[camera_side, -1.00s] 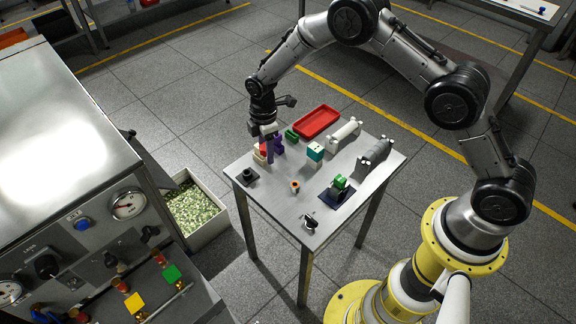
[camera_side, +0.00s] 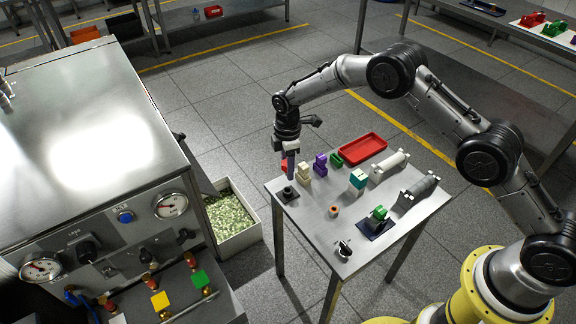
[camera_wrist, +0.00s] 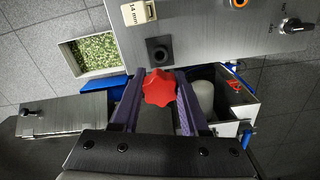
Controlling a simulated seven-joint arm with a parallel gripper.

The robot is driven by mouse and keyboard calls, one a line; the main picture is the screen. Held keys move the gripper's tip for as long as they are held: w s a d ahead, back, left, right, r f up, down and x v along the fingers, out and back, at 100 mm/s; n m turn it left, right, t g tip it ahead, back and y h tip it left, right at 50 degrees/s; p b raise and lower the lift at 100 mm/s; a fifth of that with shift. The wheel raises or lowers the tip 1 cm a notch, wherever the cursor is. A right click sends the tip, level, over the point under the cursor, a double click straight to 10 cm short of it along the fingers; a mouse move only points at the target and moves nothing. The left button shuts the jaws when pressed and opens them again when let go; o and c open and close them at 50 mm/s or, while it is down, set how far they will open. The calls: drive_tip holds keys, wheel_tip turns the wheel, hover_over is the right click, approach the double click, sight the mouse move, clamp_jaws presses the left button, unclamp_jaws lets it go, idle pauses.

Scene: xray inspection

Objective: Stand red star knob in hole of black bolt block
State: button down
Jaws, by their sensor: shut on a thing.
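The red star knob (camera_wrist: 158,87) is between the purple fingers of my gripper (camera_wrist: 155,92) in the wrist view, and they are shut on it. Its underside and stem are hidden there. In the side view, a bit of the red knob (camera_side: 284,168) shows beside the fingers of my gripper (camera_side: 289,168). The black bolt block (camera_side: 287,196) lies near the table's left corner, below the fingers. In the wrist view the black bolt block (camera_wrist: 158,54) shows its round dark hole, just beyond the knob in the picture. The knob appears to be above the block and apart from it.
Cream blocks (camera_side: 304,172), a purple block (camera_side: 320,165) and a green block (camera_side: 336,160) stand right of my gripper. An orange-topped piece (camera_side: 333,211) stands nearer the front.

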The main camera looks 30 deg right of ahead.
drive_tip(key=shift+f, duration=2.75)
drive_tip(key=shift+f, duration=0.85)
drive_tip(key=shift+c, duration=1.7)
unclamp_jaws()
drive_tip(key=shift+f, duration=0.1)
wheel_tip(320, 180, up, 14)
drive_tip(key=shift+f, duration=0.1)
